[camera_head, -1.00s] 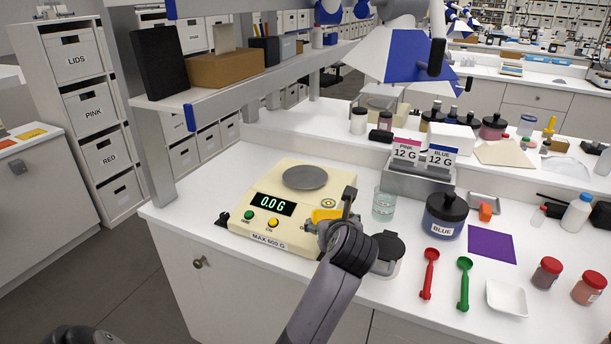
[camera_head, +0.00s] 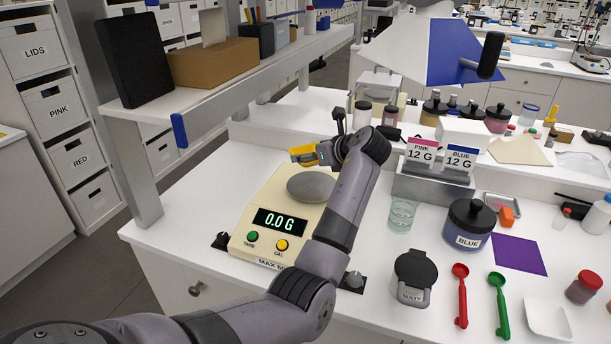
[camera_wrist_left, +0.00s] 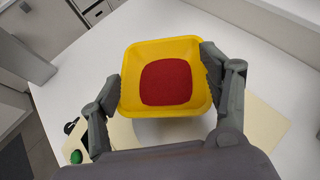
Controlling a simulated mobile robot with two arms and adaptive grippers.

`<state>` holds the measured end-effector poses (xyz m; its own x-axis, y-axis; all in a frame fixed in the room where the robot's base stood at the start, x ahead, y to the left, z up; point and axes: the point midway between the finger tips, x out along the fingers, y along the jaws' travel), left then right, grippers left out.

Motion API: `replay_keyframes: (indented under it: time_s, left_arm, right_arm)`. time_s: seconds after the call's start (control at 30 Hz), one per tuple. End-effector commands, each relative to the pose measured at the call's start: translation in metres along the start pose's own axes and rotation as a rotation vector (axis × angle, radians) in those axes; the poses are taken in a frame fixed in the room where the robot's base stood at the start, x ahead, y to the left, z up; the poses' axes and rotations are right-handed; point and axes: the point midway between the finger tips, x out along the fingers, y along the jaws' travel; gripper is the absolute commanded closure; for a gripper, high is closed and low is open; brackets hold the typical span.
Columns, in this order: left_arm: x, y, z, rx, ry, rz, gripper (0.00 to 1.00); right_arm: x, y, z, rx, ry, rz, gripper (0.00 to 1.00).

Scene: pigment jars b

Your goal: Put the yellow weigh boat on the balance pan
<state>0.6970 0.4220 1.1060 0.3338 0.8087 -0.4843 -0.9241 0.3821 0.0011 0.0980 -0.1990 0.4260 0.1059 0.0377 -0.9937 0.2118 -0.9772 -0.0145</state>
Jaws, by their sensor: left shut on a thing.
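The yellow weigh boat (camera_head: 303,153) is held in my left gripper (camera_head: 322,152), above the far side of the balance. In the left wrist view the boat (camera_wrist_left: 188,48) is upright, with red powder (camera_wrist_left: 166,82) in it, and the fingers of my left gripper (camera_wrist_left: 160,88) close on its two sides. The cream balance (camera_head: 262,212) stands on the bench, its display reading 0.0 G. Its round grey pan (camera_head: 308,188) looks bare in the head view; the boat is apart from it, beyond its centre. My right gripper is not in view.
A shelf (camera_head: 235,88) with a cardboard box (camera_head: 212,64) stands left of and behind the balance. A glass beaker (camera_head: 402,213), the blue jar (camera_head: 468,224) and a black-lidded jar (camera_head: 413,277) stand to the right. Red and green scoops lie near the front.

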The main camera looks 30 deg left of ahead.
Motion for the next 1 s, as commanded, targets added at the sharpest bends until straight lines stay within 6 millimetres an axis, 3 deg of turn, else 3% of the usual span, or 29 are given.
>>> replay_keyframes:
  time_s: [0.13,0.3,0.63,0.87,0.9,1.0]
  left_arm:
    - [0.012,0.0,-0.023,0.004,0.001,0.0,0.46]
    - [0.019,0.0,-0.035,0.001,0.0,-0.001,0.46]
    - [0.035,0.0,-0.066,0.001,-0.001,-0.002,0.46]
    - [0.035,0.0,-0.066,0.001,-0.001,-0.002,0.46]
    - [0.036,0.0,-0.066,0.001,-0.001,-0.002,0.28]
    - [0.036,0.0,-0.066,0.001,-0.001,-0.002,0.21]
  right_arm:
    - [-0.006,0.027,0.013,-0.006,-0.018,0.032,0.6]
    - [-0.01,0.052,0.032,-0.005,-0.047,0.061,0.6]
    - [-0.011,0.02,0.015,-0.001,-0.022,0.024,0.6]
    - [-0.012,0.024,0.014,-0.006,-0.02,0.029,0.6]
    - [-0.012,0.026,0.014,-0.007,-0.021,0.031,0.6]
    - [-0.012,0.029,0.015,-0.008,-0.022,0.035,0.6]
